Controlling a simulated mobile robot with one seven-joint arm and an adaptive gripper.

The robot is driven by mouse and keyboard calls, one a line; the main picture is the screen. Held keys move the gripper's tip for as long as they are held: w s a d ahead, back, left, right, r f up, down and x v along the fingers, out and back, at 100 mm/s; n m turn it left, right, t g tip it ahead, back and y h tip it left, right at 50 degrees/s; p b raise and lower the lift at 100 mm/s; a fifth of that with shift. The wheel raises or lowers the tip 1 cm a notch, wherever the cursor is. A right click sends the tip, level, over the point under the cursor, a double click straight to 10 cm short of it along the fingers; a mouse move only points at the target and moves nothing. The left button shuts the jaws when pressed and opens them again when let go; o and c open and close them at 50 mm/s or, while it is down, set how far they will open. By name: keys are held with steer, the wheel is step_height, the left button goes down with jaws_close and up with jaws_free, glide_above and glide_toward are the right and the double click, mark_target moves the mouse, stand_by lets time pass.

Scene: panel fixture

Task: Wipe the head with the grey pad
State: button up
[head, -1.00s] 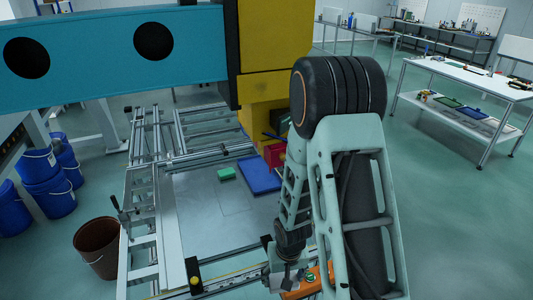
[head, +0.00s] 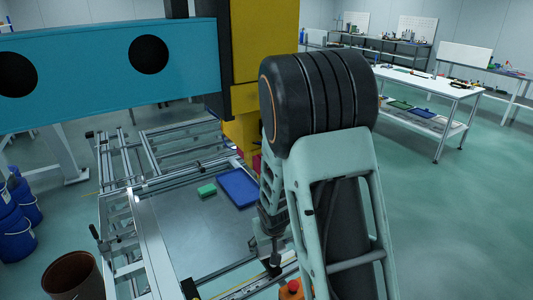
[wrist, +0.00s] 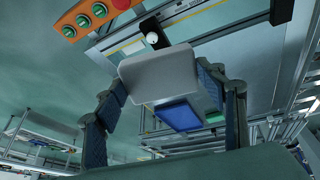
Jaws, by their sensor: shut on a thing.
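My gripper (wrist: 160,84) is shut on the grey pad (wrist: 155,68) in the wrist view, with a dark finger at each side of it. The pad is a light grey, rounded block, and it appears apart from the surfaces beyond it. In the head view, a yellow upright block (head: 268,45), which looks like the machine's head, stands at the end of a blue beam (head: 110,70). Its narrower yellow lower part (head: 238,132) is partly hidden by my arm.
A blue tray (head: 238,188) and a green block (head: 207,190) lie on the grey fixture plate (head: 190,235). An orange box with green and red buttons (wrist: 95,14) is at the wrist view's upper left. A brown bucket (head: 72,275) and blue drums (head: 14,238) stand left.

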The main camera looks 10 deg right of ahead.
steer(key=w+d+r+n+t+y+b, duration=0.15)
steer(key=w+r+t, duration=0.25)
steer(key=r, duration=0.6)
steer(key=w+d+r+n+t+b, duration=0.15)
steer(key=w+r+t, duration=0.3)
steer(key=r, duration=0.55)
steer(key=s+a+r+n+t+y+b, duration=0.1)
steer(key=s+a+r+n+t+y, duration=0.15)
steer(key=r, duration=0.75)
steer(key=s+a+r+n+t+y+b, duration=0.15)
steer(key=r+y, duration=0.25)
steer(key=r, duration=0.5)
steer(key=shift+n+t, duration=0.3)
steer(key=shift+t, duration=0.05)
steer(key=shift+w+d+x, duration=0.1)
steer(key=shift+d+x, duration=0.05)
steer(key=shift+x, duration=0.7)
steer(key=shift+w+d+x, duration=0.1)
steer(key=shift+d+x, duration=0.05)
steer(key=shift+x, duration=0.7)
steer(key=shift+d+x, duration=0.2)
steer(key=shift+x, duration=0.65)
steer(key=shift+w+a+f, duration=0.15)
steer(key=shift+w+a, duration=0.15)
steer(key=shift+w, duration=0.5)
steer(key=shift+d, duration=0.15)
